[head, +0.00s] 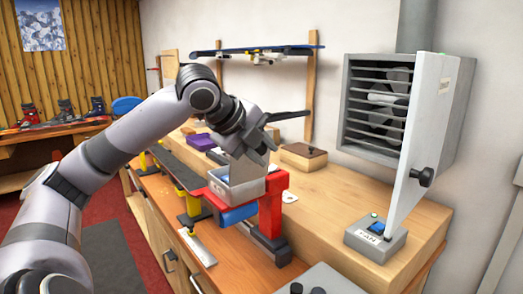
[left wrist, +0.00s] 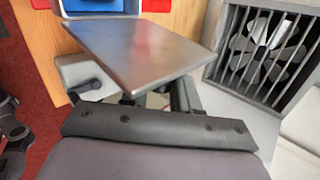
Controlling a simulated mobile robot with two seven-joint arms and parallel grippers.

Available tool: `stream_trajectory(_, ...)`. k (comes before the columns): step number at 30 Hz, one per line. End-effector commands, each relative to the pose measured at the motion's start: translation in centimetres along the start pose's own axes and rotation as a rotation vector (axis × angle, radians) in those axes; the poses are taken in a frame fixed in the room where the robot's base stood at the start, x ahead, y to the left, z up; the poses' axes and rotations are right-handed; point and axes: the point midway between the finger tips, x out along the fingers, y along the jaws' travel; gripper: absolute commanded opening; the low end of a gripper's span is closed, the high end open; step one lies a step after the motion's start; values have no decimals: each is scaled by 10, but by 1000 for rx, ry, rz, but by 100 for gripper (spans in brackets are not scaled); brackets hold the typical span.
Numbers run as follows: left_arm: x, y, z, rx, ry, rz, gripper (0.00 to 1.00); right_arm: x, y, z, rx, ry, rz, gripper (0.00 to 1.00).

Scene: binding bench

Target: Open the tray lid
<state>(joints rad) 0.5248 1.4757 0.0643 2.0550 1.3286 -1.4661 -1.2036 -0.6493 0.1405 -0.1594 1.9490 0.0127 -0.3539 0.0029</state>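A small grey metal tray (head: 236,188) sits in the red and blue holder on the bench. A flat light grey plate, apparently its lid (head: 247,167), stands raised and tilted above the tray. In the left wrist view the lid (left wrist: 145,48) lies across the middle, close in front of my left gripper. My left gripper (head: 262,143) is at the lid's upper edge, above the tray. The lid and the hand hide the fingertips, so I cannot tell whether they hold it. My right gripper is not in view.
A vented cabinet with a fan (head: 388,105) hangs on the wall, its door (head: 422,140) open toward the bench. A control box (head: 375,240) stands below the door. A wooden box (head: 303,156) and a purple item (head: 199,142) are behind the tray.

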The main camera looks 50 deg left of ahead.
Motion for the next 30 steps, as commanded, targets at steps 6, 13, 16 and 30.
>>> stream_trajectory(6, -1, -1, 1, -1, -2, -3, 49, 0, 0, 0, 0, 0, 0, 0)
stream_trajectory(13, -7, 0, 1, -1, -2, -2, 49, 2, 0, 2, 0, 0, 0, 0)
stream_trajectory(16, -21, 0, 1, 0, -4, -5, 49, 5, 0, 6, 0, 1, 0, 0)
stream_trajectory(30, -73, -1, 0, -1, -2, -4, 49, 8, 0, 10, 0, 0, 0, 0)
